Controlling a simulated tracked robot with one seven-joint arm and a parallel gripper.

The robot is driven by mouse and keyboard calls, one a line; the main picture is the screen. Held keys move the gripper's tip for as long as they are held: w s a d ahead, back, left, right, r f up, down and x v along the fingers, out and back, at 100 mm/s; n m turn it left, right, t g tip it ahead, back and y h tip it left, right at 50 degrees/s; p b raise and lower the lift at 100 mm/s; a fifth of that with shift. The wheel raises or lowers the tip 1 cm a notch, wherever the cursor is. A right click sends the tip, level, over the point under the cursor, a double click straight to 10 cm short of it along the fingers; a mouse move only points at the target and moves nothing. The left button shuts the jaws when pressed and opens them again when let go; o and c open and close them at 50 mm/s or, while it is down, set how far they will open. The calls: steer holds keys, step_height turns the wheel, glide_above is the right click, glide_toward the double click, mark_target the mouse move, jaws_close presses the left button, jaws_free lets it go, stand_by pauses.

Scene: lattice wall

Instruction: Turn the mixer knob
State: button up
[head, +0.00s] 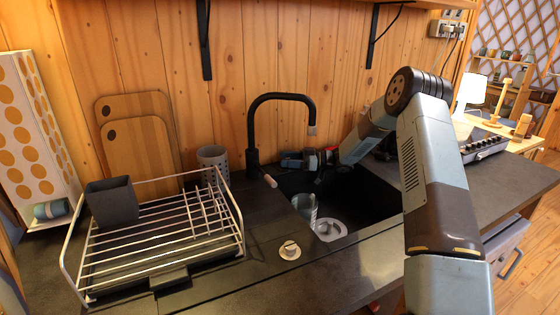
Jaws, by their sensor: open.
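The black mixer tap (252,130) stands at the back edge of the sink, its spout arching right. A short lever knob with a pale tip (270,181) sticks out from the tap's base toward the front right. My gripper (292,160) is open and empty, at the end of my arm reaching in from the right. It is over the back of the sink, to the right of the tap's base and apart from the lever in the picture. The fingertips are small and dark, so their exact gap is hard to see.
The dark sink (372,212) holds a clear glass (305,207) and a white strainer (330,229). A small round pale fitting (290,250) sits on the counter in front. A white dish rack (160,232) fills the left. A grey cutlery holder (213,160) stands left of the tap.

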steer(key=shift+w+a, duration=0.1)
steer(key=shift+a, duration=1.1)
steer(key=shift+r, duration=0.1)
steer(key=c, duration=1)
